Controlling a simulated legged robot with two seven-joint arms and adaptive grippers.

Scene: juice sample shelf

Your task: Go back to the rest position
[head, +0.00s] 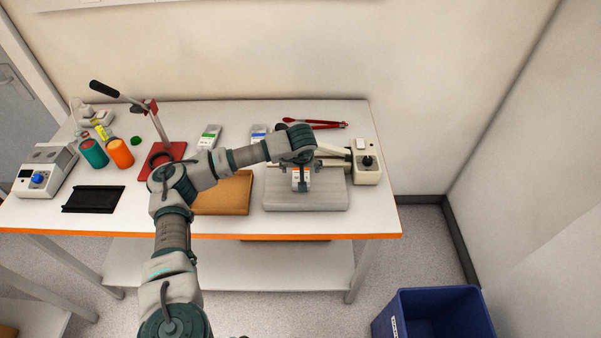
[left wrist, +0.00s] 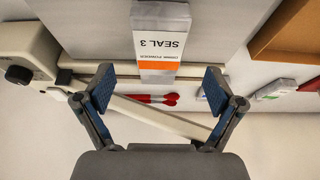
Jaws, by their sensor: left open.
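My left gripper (head: 300,163) is over the back part of a grey plate (head: 335,199) at the right of the table. In the left wrist view the two blue-padded fingers (left wrist: 158,88) are spread apart with nothing gripped. A small white and orange packet labelled "SEAL 3" (head: 300,179) is at the plate, by the fingertips. In the left wrist view the packet (left wrist: 161,40) lies centred just beyond the open fingers, its near end between the tips. My right gripper is not in view.
A white sealer (head: 366,164) with a long arm stands right of the gripper. Red tongs (head: 318,124) lie behind. A brown board (head: 228,196) lies under my forearm. A red-based lever press (head: 163,160), orange cup (head: 120,153) and teal cup (head: 93,154) stand left. A blue bin (head: 435,306) is on the floor.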

